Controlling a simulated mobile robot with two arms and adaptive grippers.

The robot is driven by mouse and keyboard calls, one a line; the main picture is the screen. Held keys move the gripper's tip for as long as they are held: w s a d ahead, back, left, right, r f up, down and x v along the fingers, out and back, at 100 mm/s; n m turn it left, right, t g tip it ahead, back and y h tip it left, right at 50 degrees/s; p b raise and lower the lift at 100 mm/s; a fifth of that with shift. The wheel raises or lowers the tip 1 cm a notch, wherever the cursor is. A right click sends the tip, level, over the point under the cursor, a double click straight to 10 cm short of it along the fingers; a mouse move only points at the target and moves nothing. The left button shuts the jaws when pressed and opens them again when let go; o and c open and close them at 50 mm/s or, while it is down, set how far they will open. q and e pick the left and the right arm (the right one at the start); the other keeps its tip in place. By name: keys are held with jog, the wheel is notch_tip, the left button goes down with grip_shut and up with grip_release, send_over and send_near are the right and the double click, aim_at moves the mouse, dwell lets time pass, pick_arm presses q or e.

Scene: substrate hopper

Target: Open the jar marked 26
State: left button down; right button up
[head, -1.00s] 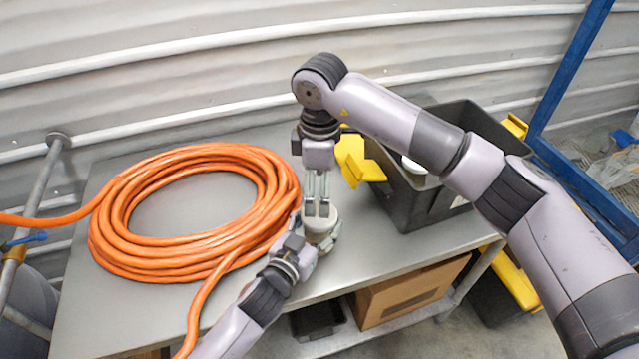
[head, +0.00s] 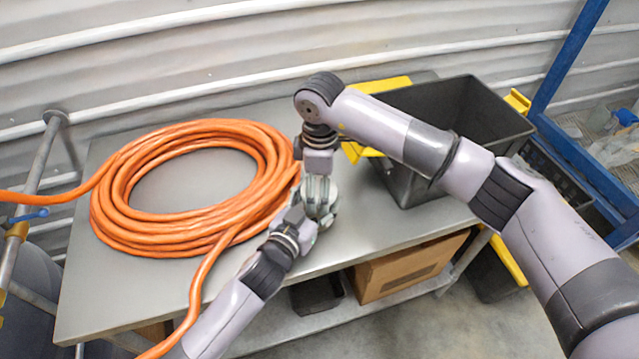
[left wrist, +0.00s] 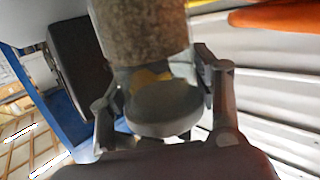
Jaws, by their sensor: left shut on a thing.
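The jar (left wrist: 145,38) is clear, with brown grainy stuff inside and a grey round end (left wrist: 165,105) in the left wrist view. No number is readable on it. My left gripper (left wrist: 163,95) has its fingers on both sides of the jar and is shut on it. In the head view my left arm reaches in from below, and the jar is almost wholly hidden by the grippers. My right gripper (head: 319,196) points down from above, right at the jar's top. Whether its fingers are shut on the lid cannot be made out.
A coiled orange hose (head: 115,205) covers the left of the metal table (head: 80,310). A black bin (head: 440,200) with yellow parts beside it stands at the back right. A cardboard box (head: 400,275) sits on the lower shelf.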

jog(key=c, duration=1)
jog(key=shift+n, duration=1.2)
jog(key=shift+s+n, duration=0.2)
jog(key=shift+n, duration=0.4)
jog(key=shift+a, duration=0.1)
jog(key=o, duration=1)
jog(key=shift+c, duration=0.2)
jog(key=o, duration=0.3)
jog(key=shift+w, duration=0.1)
